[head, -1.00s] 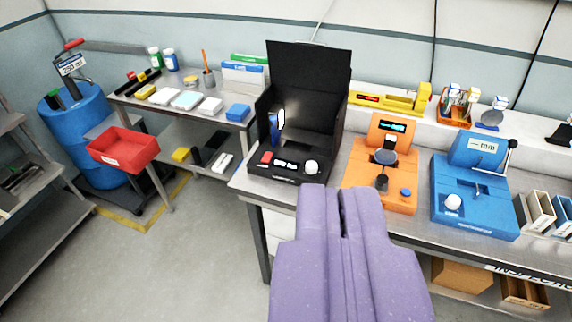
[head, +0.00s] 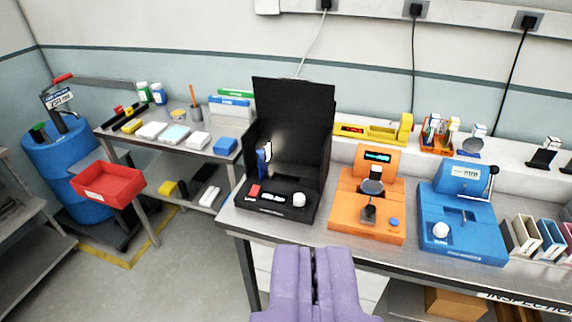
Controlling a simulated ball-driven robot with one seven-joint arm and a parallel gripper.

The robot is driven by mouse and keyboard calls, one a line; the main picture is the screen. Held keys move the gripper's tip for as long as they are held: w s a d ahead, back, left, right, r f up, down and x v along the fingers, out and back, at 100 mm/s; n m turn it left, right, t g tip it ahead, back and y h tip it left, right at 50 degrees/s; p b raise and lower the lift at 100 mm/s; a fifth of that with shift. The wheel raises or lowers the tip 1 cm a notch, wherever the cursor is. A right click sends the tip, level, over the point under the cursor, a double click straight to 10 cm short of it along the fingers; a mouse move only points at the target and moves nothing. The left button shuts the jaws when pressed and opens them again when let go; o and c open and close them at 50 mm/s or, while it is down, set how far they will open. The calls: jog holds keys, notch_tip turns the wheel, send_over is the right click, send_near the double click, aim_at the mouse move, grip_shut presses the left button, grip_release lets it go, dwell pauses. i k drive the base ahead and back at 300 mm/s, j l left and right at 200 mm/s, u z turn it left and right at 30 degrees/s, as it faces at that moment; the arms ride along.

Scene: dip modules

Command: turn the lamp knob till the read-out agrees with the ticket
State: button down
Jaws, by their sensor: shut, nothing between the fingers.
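The black lamp station (head: 290,130) stands open on the bench, with a tall back panel and a side wall. On its front deck are a red button (head: 254,191), a small lit read-out (head: 273,198) and a white round knob (head: 299,199). The read-out's figures are too small to read. A blue item with a bright lit edge (head: 264,160) stands inside at the left. I cannot pick out the ticket. My gripper (head: 314,254), purple, is shut and empty, in front of and below the station, apart from the knob.
An orange device (head: 366,222) and a blue device (head: 462,235) with its own white knob stand to the right on the same bench. A red tray (head: 108,190) is at the left. The floor (head: 180,280) in front is open.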

aim_at(299, 198)
jog(key=i+l, duration=0.35)
jog(key=i, duration=0.2)
jog(key=i+l+u, duration=0.1)
jog(key=i+l, duration=0.2)
jog(key=i, duration=0.25)
jog(key=i+l, duration=0.4)
jog(key=i, duration=0.15)
jog(key=u, duration=0.05)
